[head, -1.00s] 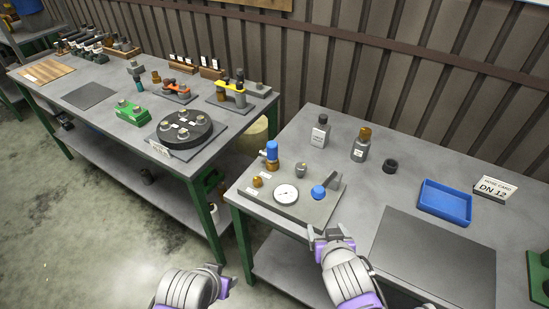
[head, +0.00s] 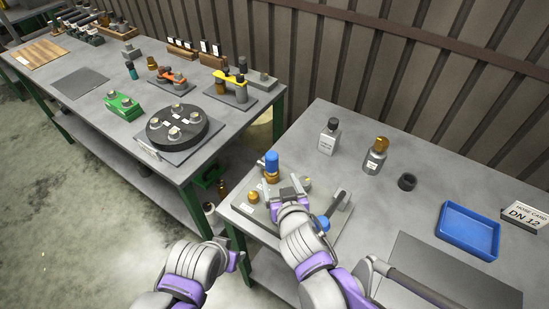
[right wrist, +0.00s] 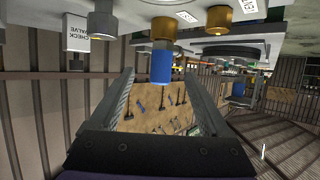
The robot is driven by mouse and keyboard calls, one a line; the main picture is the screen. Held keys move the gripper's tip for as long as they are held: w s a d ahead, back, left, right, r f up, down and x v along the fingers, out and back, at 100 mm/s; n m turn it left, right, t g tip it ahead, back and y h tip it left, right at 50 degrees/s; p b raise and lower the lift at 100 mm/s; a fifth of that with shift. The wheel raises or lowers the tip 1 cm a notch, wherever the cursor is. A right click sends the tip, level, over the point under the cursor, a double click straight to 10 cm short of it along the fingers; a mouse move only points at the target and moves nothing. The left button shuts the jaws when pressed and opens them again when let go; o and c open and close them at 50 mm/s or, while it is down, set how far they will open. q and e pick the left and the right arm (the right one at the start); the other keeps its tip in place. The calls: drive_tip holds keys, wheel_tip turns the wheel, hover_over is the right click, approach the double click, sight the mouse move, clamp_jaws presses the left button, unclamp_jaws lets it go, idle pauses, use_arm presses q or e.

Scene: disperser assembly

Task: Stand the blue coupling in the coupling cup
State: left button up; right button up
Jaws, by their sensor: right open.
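The blue coupling (head: 272,160) stands upright on a brass fitting (head: 272,177) at the back left of the grey panel on the right bench. In the right wrist view the coupling (right wrist: 161,68) shows upside down, between the tips of my open fingers and apart from both. My right gripper (head: 285,190) is just in front of it, over the panel, and holds nothing. A small black open-topped ring or cup (head: 407,181) stands on the bench to the right; I cannot tell if it is the coupling cup. My left gripper (head: 236,260) is low, off the bench's left edge; its fingers are unclear.
The panel also carries a brass knob (head: 253,197), a blue cap (head: 322,223) and a dark lever (head: 338,202), close to my right arm. A blue tray (head: 468,231) and a sign (head: 524,215) are at the right.

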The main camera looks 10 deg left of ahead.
sight(273, 165)
drive_tip(key=x, duration=0.4)
drive_tip(key=shift+s+a, duration=0.15)
drive_tip(key=shift+a, duration=0.05)
drive_tip(key=w, duration=0.1)
drive_tip(key=w+a, duration=0.1)
drive_tip(key=w, duration=0.1)
drive_tip(key=w+a, duration=0.1)
drive_tip(key=shift+w+f, duration=0.25)
drive_tip(key=shift+w, duration=0.05)
drive_tip(key=shift+w+a+f, duration=0.15)
drive_tip(key=shift+w, duration=0.2)
drive_tip(key=shift+s, duration=0.1)
clamp_jaws()
